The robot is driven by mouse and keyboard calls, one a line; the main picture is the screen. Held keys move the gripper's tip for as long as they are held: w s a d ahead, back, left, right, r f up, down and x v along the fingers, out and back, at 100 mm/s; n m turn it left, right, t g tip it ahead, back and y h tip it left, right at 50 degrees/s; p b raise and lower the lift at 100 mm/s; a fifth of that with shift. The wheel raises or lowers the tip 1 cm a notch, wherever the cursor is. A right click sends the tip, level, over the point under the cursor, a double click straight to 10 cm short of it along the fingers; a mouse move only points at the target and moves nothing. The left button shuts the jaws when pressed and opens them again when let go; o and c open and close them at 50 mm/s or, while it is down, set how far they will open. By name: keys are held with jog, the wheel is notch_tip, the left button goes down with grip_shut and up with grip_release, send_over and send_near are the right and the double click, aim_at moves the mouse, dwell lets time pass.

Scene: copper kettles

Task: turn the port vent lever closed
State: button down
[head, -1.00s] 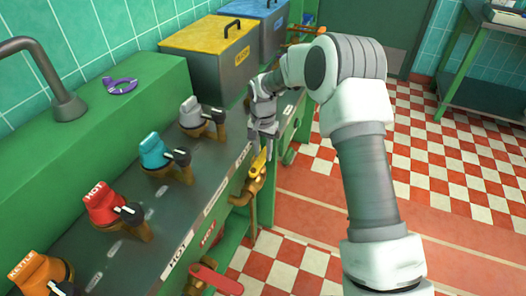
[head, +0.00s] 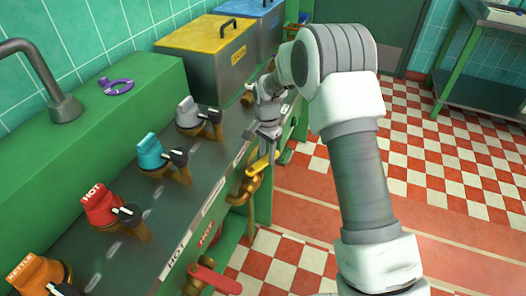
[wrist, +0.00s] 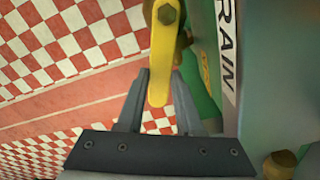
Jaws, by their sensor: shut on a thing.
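A yellow lever (head: 263,163) sits on a brass valve (head: 243,190) at the front edge of the green counter. It points up and right, out from the counter, in the head view. In the wrist view the yellow lever (wrist: 161,50) runs down from its bolt to between my fingers. My gripper (head: 269,154) is shut on the lever's free end; its fingers also show in the wrist view (wrist: 162,82). I see no label reading port vent.
A red lever (head: 216,280) is lower on the counter front. Grey, teal, red (head: 101,203) and orange (head: 38,274) capped valves line the top. Yellow-lidded (head: 207,34) and blue-lidded boxes stand behind.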

jog(key=s+d+m+p, duration=0.1)
jog(key=s+m+p, duration=0.5)
jog(key=m, duration=0.7)
jog(key=shift+s+d, duration=0.4)
jog(key=shift+s, duration=0.25)
jog(key=shift+s+m, duration=0.1)
jog(key=shift+m, duration=0.2)
jog(key=c, duration=0.8)
grip_release()
jog(key=shift+c, duration=0.2)
jog(key=shift+r, duration=0.1)
notch_tip(320, 180, up, 17)
jog(key=p, duration=0.3)
jog(key=shift+r, duration=0.15)
